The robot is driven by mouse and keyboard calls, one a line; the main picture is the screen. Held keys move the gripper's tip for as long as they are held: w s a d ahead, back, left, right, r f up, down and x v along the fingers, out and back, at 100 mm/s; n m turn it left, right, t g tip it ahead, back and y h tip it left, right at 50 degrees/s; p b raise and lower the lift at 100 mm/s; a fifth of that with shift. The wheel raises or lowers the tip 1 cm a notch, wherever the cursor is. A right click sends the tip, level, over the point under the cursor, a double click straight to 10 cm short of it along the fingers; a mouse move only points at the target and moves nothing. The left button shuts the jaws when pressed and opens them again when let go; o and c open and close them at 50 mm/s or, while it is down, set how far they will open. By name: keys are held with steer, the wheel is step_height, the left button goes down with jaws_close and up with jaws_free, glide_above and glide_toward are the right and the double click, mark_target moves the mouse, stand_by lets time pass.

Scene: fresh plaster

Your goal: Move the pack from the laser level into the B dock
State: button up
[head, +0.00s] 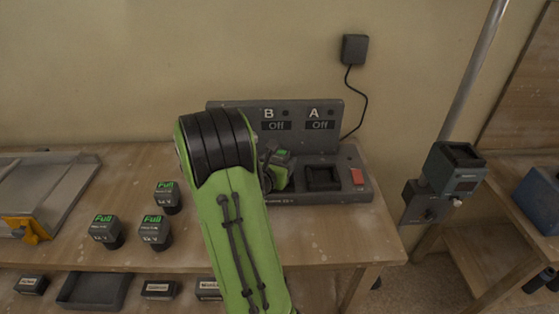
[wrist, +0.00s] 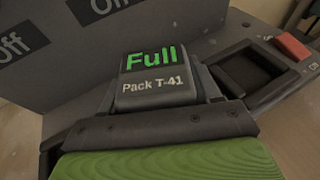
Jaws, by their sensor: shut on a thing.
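My gripper (head: 272,172) is shut on a dark pack (head: 281,155) at the left side of the charger (head: 325,196), in front of its B sign. In the wrist view the pack (wrist: 157,88) reads "Full" and "Pack T-41". The B dock is hidden behind my arm and the pack, so I cannot tell whether the pack is seated or just above it. The A dock (head: 322,178) is empty beside it. The B display (head: 276,125) reads "Off". The laser level (head: 452,172), on a pole at the right, shows an empty socket on top.
Several packs marked "Full" (head: 155,230) stand on the bench left of my arm. A red switch (head: 357,176) is at the charger's right end. The A display (head: 320,125) also reads "Off". A black adapter (head: 354,48) hangs on the wall.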

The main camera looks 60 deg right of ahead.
steer(key=shift+f+b, duration=0.55)
steer(key=o, duration=1)
steer(key=shift+o, duration=0.2)
steer(key=shift+b+v, duration=0.45)
steer(key=shift+v, duration=2.15)
steer(key=b+v, duration=0.5)
steer(key=shift+a+r, duration=0.15)
steer(key=shift+a, duration=0.25)
